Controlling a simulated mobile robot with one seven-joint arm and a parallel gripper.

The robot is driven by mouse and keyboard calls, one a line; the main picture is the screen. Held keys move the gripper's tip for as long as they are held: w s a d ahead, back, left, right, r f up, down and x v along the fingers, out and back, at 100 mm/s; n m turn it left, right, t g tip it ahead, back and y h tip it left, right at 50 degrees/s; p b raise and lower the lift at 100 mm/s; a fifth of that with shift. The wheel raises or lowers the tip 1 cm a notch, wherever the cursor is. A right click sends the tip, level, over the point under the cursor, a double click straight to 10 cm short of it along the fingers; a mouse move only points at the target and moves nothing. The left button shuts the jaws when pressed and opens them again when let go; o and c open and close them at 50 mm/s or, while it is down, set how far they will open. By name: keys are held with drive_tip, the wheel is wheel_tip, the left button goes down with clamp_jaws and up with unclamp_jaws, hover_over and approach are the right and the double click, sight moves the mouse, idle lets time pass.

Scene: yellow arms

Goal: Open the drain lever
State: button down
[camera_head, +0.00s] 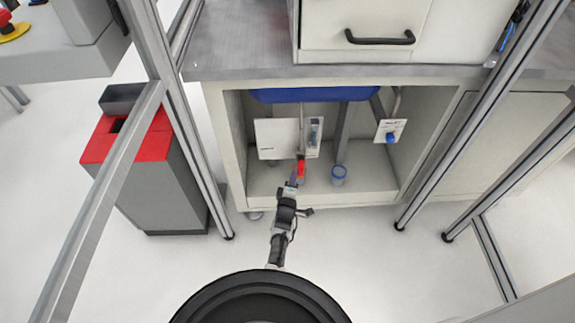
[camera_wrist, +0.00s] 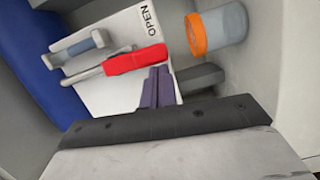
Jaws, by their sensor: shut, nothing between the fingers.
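The drain lever has a red handle (camera_head: 301,168) on a thin metal rod, inside the open cabinet under the counter. In the wrist view the red handle (camera_wrist: 135,59) lies across a white panel (camera_wrist: 115,88) marked "OPEN". My gripper (camera_head: 293,182) reaches into the cabinet opening. In the wrist view its purple fingers (camera_wrist: 158,86) are together and empty, just beside the red handle, close to its underside in the picture. I cannot tell whether they touch it.
An orange-rimmed container (camera_wrist: 215,32) shows in the wrist view. A blue basin (camera_head: 315,95) hangs above. Metal frame posts (camera_head: 180,110) flank the cabinet. A red-topped grey bin (camera_head: 155,180) stands left.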

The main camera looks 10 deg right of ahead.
drive_tip(key=p+v, duration=0.9)
drive_tip(key=v, duration=0.5)
